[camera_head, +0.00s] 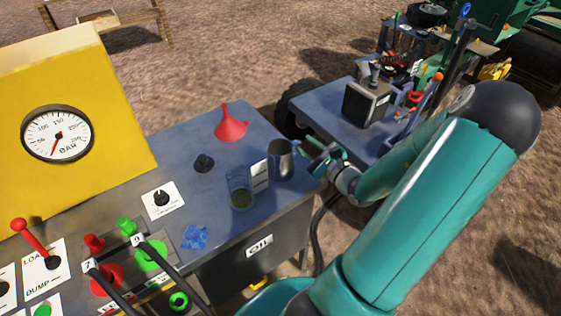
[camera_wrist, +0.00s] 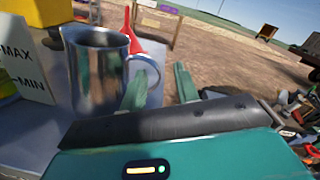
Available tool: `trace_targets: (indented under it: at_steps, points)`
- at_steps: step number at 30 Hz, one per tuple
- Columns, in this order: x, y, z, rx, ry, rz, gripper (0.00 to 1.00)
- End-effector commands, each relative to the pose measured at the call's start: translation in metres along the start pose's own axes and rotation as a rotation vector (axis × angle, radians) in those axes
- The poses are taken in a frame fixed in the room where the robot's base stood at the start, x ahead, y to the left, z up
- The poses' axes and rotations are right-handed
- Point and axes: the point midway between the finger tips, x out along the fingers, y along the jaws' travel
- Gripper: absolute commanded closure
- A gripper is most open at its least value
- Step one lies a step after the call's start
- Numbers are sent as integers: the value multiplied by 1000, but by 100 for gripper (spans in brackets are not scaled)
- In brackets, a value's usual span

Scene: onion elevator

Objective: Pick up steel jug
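The steel jug (camera_head: 281,160) stands upright on the blue-grey top of the control bench, near its right edge. In the wrist view the jug (camera_wrist: 95,75) is close at the left, with its handle on the right side. My gripper (camera_head: 316,157) is just right of the jug, on the handle side. In the wrist view my gripper (camera_wrist: 160,84) has its two green fingers apart. The left finger overlaps the lower handle; I cannot tell whether it touches. The right finger is clear of the jug.
A glass beaker (camera_head: 241,188) with liquid stands left of the jug, beside a white MAX/MIN card (camera_head: 260,176). A red funnel (camera_head: 231,124) and a black knob (camera_head: 204,163) are behind. A blue rag (camera_head: 194,237) lies nearer.

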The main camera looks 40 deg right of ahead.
Motion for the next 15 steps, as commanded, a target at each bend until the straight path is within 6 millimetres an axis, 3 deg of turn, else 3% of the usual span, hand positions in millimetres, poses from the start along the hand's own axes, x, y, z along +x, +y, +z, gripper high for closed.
trace_targets:
  at_steps: [7,15]
  points:
    - [39,4,0,0,-3,3,69]
    - [48,3,0,0,-2,2,69]
